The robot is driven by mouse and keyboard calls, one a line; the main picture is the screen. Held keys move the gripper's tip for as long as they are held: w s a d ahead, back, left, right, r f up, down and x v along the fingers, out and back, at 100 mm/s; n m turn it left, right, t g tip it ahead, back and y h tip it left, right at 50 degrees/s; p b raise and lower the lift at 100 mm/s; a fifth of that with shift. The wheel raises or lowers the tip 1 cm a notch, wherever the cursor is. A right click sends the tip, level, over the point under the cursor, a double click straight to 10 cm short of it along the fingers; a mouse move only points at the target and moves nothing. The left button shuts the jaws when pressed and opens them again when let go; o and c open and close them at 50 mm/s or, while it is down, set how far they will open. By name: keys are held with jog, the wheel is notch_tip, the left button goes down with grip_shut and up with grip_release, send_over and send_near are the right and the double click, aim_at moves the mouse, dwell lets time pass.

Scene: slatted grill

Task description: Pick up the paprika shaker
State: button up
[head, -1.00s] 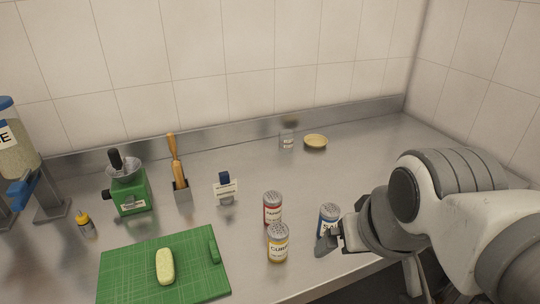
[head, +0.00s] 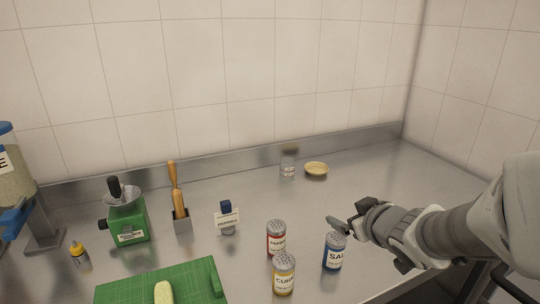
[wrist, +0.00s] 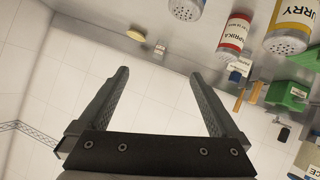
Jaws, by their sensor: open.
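The paprika shaker (head: 276,238), with a red label and a grey perforated cap, stands upright on the steel counter. It stands behind the yellow-labelled curry shaker (head: 284,276) and left of the blue-labelled salt shaker (head: 334,252). My gripper (head: 345,222) is right of the paprika shaker, above and close to the salt shaker. In the wrist view my gripper (wrist: 155,85) is open with nothing between its fingers. That view is upside down, and the paprika shaker (wrist: 235,35) shows at the upper right, beyond the right finger, beside the curry shaker (wrist: 292,25).
A green cutting board (head: 130,285) with a pale oblong item lies at the front left. A green grinder (head: 126,222), a wooden-handled tool (head: 178,195) and a small sign (head: 227,218) stand behind. A glass jar (head: 288,163) and a shallow bowl (head: 316,168) sit near the wall.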

aim_at(281, 227)
jog(key=s+a+f+n+g+y, duration=0.2)
jog(key=s+a+f+y, duration=0.1)
jog(key=a+f+y, duration=0.3)
jog(key=shift+t+y, duration=0.3)
jog(key=shift+y, duration=0.2)
jog(key=b+x, duration=0.1)
jog(key=x, duration=0.2)
jog(key=b+x, duration=0.2)
jog(key=x, duration=0.2)
jog(key=b+x, duration=0.1)
jog(key=x, duration=0.3)
jog(key=shift+w+r, duration=0.15)
jog(key=shift+w, duration=0.25)
jog(key=x, duration=0.1)
jog(key=b+x, duration=0.1)
jog(key=x, duration=0.2)
jog(key=shift+s+a+f+b, duration=0.1)
jog(key=shift+a+f+b, duration=0.15)
jog(key=shift+f+b, duration=0.15)
jog(key=shift+w+a, duration=0.25)
jog(key=shift+w, duration=0.1)
jog(key=c, duration=1.5)
notch_tip(281, 227, up, 10)
jog(key=p, duration=0.4)
jog(key=shift+c, duration=0.2)
jog(key=shift+r, duration=0.15)
